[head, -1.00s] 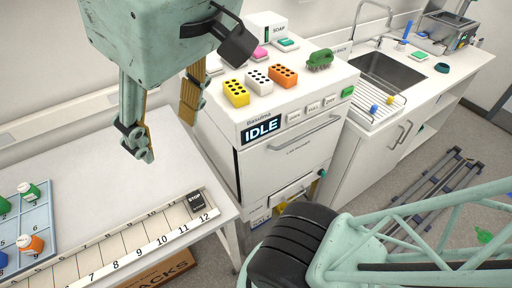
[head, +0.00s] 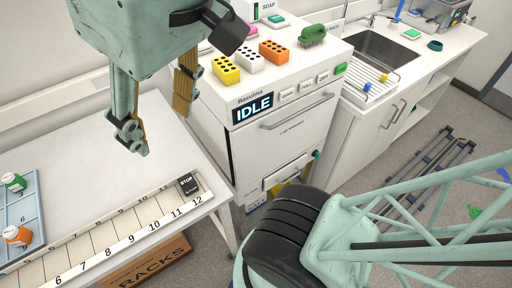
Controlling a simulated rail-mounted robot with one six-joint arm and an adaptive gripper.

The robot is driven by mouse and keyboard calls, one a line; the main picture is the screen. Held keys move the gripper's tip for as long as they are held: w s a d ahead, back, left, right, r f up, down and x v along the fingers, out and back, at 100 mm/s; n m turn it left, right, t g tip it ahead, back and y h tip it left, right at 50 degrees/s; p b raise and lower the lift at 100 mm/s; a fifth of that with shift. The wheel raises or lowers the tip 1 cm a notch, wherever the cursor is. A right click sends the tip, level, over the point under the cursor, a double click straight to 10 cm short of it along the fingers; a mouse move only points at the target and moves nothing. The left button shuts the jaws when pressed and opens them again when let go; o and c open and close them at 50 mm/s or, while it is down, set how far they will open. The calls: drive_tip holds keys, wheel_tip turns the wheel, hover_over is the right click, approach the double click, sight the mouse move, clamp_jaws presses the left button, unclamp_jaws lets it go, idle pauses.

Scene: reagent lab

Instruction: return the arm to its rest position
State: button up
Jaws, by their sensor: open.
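My gripper (head: 158,118) hangs from the top left of the head view, pointing down, with its two fingers wide apart and nothing between them. It is above the right part of the white table, in front of the washer's left side. My arm's lower links fill the lower right of the view. The upper part of the gripper is cut off by the top edge.
The lab washer (head: 285,140) shows IDLE, with yellow (head: 225,70), white (head: 249,60) and orange (head: 273,52) blocks on top. A numbered strip (head: 140,232) and a blue tray (head: 38,243) with bottles lie on the table. A sink (head: 378,48) is at right.

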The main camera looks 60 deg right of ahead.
drive_tip(key=shift+s+f+b, duration=0.15)
drive_tip(key=shift+f+b, duration=0.35)
drive_tip(key=shift+f, duration=0.35)
drive_tip(key=shift+s+f+b, duration=0.15)
drive_tip(key=shift+f+b, duration=0.35)
drive_tip(key=shift+f, duration=0.35)
